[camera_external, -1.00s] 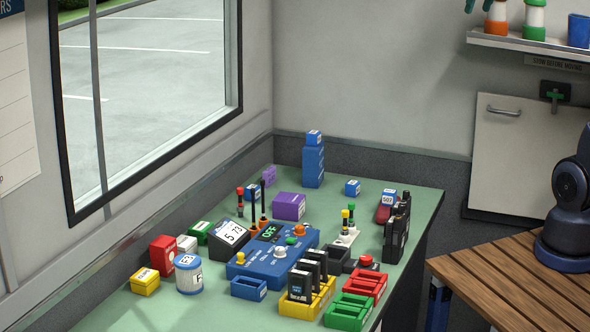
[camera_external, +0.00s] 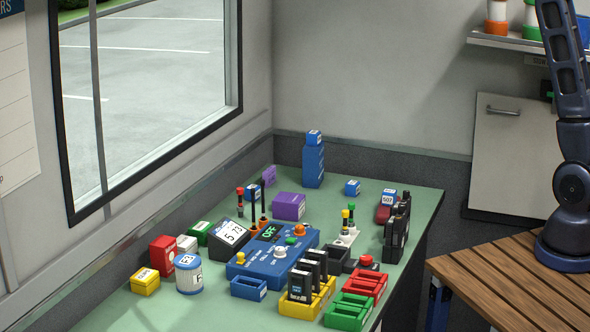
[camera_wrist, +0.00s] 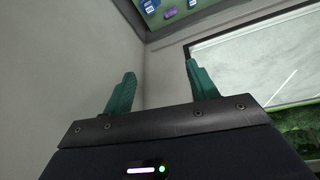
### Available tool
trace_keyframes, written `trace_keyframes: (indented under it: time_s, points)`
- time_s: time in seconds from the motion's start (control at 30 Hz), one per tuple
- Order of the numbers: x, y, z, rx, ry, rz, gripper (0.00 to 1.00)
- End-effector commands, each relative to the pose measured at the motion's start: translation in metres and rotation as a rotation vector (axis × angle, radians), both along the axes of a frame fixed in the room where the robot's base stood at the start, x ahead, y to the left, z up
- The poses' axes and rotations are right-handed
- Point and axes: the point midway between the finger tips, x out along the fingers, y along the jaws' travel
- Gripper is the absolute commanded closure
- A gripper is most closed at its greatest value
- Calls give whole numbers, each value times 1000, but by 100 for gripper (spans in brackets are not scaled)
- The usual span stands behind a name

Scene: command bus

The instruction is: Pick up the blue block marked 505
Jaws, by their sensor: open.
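Small blue blocks with white labels stand on the green table. One is on top of a blue stack (camera_external: 314,138), one on the table right of the stack (camera_external: 352,187), and one at the left behind the console (camera_external: 253,191). Another, on a red holder, reads 507 (camera_external: 388,198). I cannot read 505 on any of them. In the wrist view, my gripper (camera_wrist: 160,70) is open and empty, its teal fingers apart, far from the table. Blue blocks (camera_wrist: 150,5) show small at the top edge there. My gripper is outside the external view.
A blue console (camera_external: 270,262), purple box (camera_external: 288,206), black radios (camera_external: 397,232), and yellow and red trays (camera_external: 362,283) crowd the table. Thin upright antennas stand near the console. A window (camera_external: 150,90) and walls border the table. A shelf (camera_external: 500,41) hangs at upper right.

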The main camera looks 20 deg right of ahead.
Motion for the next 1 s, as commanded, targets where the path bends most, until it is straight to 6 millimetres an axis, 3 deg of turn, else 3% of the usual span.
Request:
trace_keyframes:
  time_s: [0.2,0.4,0.7,1.0]
  points:
    - [37,78,-29,11,10,75,42]
    - [58,133,-53,21,16,123,42]
    - [72,179,-77,30,21,162,42]
    - [77,206,-92,36,25,186,42]
